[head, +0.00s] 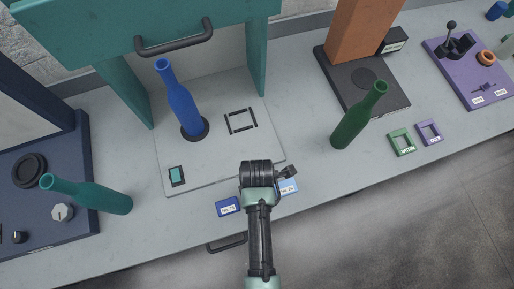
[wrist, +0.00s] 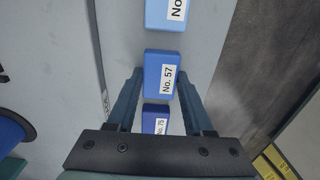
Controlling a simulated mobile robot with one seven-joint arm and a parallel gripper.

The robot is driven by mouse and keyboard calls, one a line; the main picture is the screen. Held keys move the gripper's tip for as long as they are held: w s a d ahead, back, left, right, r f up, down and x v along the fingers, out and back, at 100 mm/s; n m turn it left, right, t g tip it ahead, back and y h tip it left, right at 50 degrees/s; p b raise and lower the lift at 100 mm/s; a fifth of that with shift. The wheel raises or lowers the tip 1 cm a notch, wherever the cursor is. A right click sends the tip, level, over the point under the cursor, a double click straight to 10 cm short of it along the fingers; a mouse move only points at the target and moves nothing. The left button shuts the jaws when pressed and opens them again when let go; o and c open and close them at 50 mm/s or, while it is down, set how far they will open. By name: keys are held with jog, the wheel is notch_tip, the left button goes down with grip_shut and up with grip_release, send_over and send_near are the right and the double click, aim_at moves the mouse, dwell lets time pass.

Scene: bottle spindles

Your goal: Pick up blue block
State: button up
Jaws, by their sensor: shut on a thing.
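Three blocks in shades of blue show in the wrist view, in a row. The mid-blue block labelled No. 57 (wrist: 159,60) sits between the two fingers of my gripper (wrist: 160,74), which is shut on it. A light blue block (wrist: 166,12) is beyond it, its label partly cut off. A dark blue block labelled No. 75 (wrist: 153,125) is nearer the gripper's base, partly hidden. In the head view the dark block (head: 228,206) lies left of my gripper (head: 257,178) and the light block (head: 288,187) right of it. The held block and fingertips are hidden there.
A blue bottle (head: 182,100) stands on a light board under a teal press. A teal bottle (head: 90,194) is at left and a green bottle (head: 358,117) at right.

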grip_shut()
notch_tip(320, 180, up, 9)
jog(key=w+m+b, duration=0.1)
jog(key=w+m, duration=0.2)
jog(key=m, duration=0.7)
jog(key=w+r+m+b, duration=0.1)
jog(key=w+m, duration=0.3)
jog(key=m, duration=0.7)
jog(key=shift+w+r+m, duration=0.15)
jog(key=shift+r+m, duration=0.15)
